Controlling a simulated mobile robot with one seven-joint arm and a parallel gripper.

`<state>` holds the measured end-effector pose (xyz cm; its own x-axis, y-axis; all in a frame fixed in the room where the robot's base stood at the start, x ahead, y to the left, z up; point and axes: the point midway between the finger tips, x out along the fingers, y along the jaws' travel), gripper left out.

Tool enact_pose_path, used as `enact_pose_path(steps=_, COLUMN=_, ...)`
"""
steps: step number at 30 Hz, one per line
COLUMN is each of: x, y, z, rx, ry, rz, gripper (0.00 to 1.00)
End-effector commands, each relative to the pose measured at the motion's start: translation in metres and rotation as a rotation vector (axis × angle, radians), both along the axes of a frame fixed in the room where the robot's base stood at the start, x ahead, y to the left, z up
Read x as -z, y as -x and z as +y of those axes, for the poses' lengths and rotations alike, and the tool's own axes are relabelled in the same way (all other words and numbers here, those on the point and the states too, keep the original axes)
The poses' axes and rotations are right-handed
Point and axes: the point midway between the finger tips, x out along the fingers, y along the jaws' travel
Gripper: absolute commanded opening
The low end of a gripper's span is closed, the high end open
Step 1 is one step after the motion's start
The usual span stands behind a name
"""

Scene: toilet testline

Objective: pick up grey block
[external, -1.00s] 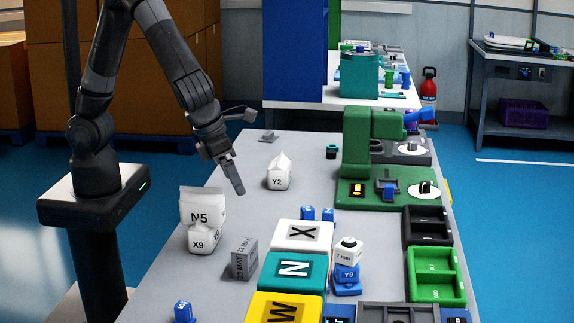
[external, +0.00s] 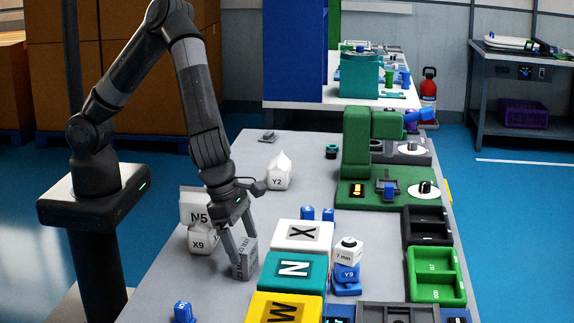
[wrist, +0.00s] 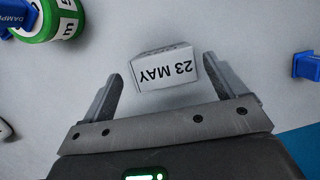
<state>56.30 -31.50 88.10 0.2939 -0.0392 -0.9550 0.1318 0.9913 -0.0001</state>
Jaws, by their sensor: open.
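The grey block (external: 244,264), printed with date text, stands on the table in front of the white X9 bag. In the external view the fingers hide part of the block.
White N5 (external: 196,208) and X9 (external: 201,242) bags stand close left. White X (external: 318,229) and teal N (external: 271,272) boxes stand close right. A green round item (wrist: 62,17) and a blue item (wrist: 305,66) flank the block in the wrist view.

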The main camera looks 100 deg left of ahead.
Motion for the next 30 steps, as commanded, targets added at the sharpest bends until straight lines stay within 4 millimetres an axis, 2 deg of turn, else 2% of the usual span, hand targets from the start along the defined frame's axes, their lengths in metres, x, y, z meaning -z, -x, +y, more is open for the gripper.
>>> enact_pose_path(steps=9, x=0.04, y=-0.01, z=-0.006, rx=-0.001, ry=0.0, rz=0.004, gripper=0.89)
enact_pose_path(steps=19, x=0.046, y=-0.013, z=-0.006, rx=-0.002, ry=-0.002, rz=0.002, gripper=0.89)
enact_pose_path(steps=30, x=0.046, y=-0.013, z=-0.006, rx=-0.001, ry=-0.001, rz=0.002, gripper=0.6)
